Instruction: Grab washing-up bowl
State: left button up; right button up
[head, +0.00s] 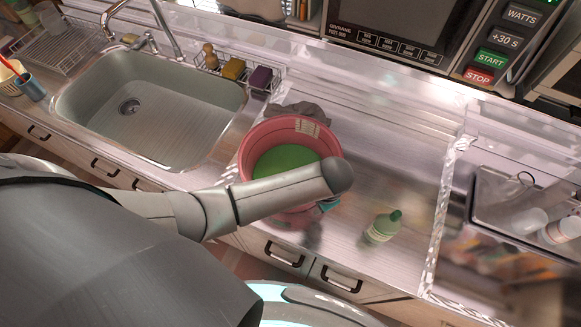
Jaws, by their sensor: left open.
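The washing-up bowl (250,150) is a round pink tub on the metal counter, right of the sink. Green shows inside it, and a pale label is on its far inner wall. My left arm reaches across the bowl from the left and hides much of its near side. My left gripper (326,204) is at the bowl's near right side, mostly hidden below the end of my arm. It is open. I cannot tell whether its fingers touch the rim. My right gripper is not in view.
The empty sink (150,105) with its tap lies left. A caddy (235,72) with sponges stands behind it. A grey cloth (300,110) lies behind the bowl. A microwave (400,30) is at the back. The counter right of the bowl is mostly clear.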

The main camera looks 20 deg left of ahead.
pick_arm(q)
grip_shut()
dwell(1.4)
